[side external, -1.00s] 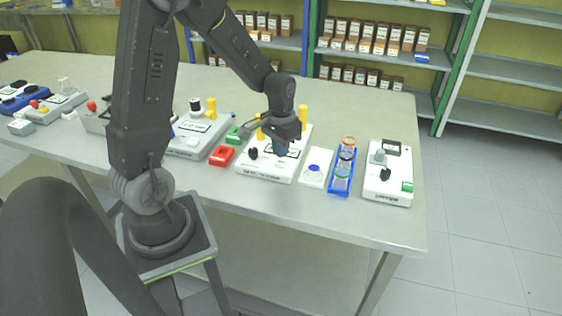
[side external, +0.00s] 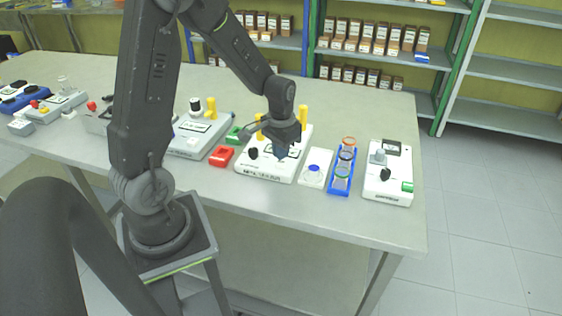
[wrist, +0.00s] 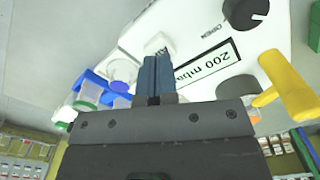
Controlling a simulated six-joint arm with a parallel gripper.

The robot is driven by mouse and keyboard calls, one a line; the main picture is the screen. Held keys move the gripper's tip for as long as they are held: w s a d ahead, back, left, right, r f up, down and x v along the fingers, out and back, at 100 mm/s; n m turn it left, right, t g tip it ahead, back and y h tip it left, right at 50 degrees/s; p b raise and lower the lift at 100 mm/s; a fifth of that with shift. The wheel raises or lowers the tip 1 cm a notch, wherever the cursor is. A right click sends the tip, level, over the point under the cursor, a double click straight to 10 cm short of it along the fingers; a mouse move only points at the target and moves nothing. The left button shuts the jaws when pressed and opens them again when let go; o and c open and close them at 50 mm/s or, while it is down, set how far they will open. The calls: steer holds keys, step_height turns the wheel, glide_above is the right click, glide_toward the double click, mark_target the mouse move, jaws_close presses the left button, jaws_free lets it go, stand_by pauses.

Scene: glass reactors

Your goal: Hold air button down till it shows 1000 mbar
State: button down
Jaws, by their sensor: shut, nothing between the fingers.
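The white reactor controller (side external: 262,171) stands on the bench under my gripper (side external: 281,152). In the wrist view its display (wrist: 210,65) reads 200 mbar, seen tilted. A black round knob (wrist: 245,13) and yellow posts (wrist: 290,88) are on the same unit. A small white square block (wrist: 160,42), which looks like a push button, is right at the tips of my gripper (wrist: 154,60). The blue fingers are shut together with nothing between them. I cannot tell whether they touch or press the block. The fingers and the gripper body hide part of the unit.
To the right are a white plate with a blue-rimmed vessel (side external: 314,169), a blue rack with glass vessels (side external: 342,171) and another white unit (side external: 388,178). To the left are a red block (side external: 221,155) and a green block (side external: 234,134). The bench front is clear.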

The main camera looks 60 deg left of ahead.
mark_target(281, 162)
steer(key=shift+f, duration=1.05)
stand_by(1.1)
steer(key=shift+r, duration=3.5)
steer(key=shift+d+r, duration=0.1)
steer(key=shift+r, duration=0.05)
steer(key=s+d+r+m+t, duration=0.3)
steer(key=s+d+r+t, duration=0.2)
steer(key=s+d+r, duration=0.7)
steer(key=d+r, duration=0.1)
steer(key=d, duration=0.2)
steer(key=shift+s+r+t, duration=0.25)
steer(key=shift+r+t, duration=0.05)
